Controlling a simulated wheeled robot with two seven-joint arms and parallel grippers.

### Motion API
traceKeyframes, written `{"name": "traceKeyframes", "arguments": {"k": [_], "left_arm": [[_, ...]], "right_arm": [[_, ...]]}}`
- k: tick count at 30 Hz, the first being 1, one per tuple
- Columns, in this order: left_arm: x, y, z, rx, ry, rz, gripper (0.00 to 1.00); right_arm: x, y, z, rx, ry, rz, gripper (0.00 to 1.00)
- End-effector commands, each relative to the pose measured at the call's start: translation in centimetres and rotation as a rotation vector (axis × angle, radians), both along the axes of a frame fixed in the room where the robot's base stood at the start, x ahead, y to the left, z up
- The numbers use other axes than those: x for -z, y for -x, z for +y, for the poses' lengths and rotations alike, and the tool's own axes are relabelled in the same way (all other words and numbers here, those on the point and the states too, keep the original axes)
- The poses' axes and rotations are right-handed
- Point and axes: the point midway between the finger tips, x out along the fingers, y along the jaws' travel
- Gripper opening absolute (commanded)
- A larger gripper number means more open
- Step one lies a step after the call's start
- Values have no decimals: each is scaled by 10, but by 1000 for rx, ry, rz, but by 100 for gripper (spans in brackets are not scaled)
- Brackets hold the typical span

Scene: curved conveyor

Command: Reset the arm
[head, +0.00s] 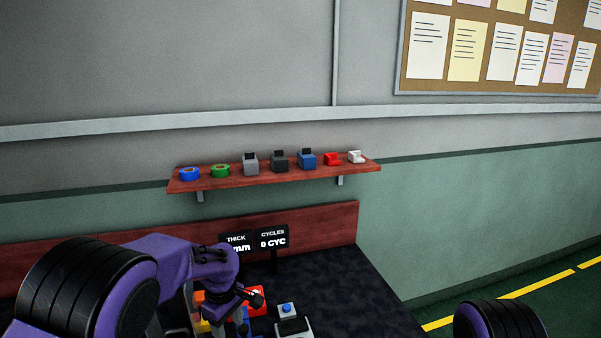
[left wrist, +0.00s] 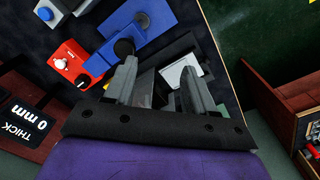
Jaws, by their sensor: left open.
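My left arm comes in from the left in the head view and reaches over the dark worktable (head: 345,285). Its purple wrist ends in my left gripper (head: 250,296), small and partly lost against the coloured devices. In the left wrist view my left gripper (left wrist: 158,85) has its two grey fingers spread apart. No held object can be made out between them; a white and grey piece (left wrist: 180,72) shows behind the fingers. My right gripper is out of view; only a dark, rounded part of my right arm shows at the lower right.
A red device (left wrist: 80,65) and a blue device (left wrist: 140,30) stand on the table near the left gripper. A blue-buttoned grey device (head: 287,310) stands right of it. THICK and CYCLES displays (head: 272,238) stand behind. A wall shelf (head: 230,182) holds several small items. The table's right side is clear.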

Motion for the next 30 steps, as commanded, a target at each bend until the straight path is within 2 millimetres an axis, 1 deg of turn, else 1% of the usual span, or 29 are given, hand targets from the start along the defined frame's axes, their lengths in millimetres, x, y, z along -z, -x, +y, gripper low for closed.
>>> {"name": "traceKeyframes", "arguments": {"k": [8,11,14,17,18,20,21,23,24,26,27,29,30], "left_arm": [[45,17,14,13,7,-24,55],[67,28,21,24,7,-37,55],[96,45,30,44,2,-55,55],[128,69,41,71,-11,-78,55],[142,82,47,87,-20,-88,55],[163,105,56,114,-38,-103,55],[178,124,62,136,-54,-114,55],[198,157,73,175,-85,-134,55],[208,181,80,206,-108,-146,55],[219,215,90,251,-146,-162,55],[222,236,95,280,-170,-171,55],[224,264,102,320,-205,-181,55],[223,282,106,345,-228,-185,55]], "right_arm": [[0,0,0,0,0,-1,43],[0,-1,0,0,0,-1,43],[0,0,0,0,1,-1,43],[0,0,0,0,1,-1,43],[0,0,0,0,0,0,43],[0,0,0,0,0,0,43],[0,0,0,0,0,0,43],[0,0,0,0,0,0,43],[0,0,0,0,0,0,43],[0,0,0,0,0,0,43],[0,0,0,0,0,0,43],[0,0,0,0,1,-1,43],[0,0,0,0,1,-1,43]]}}
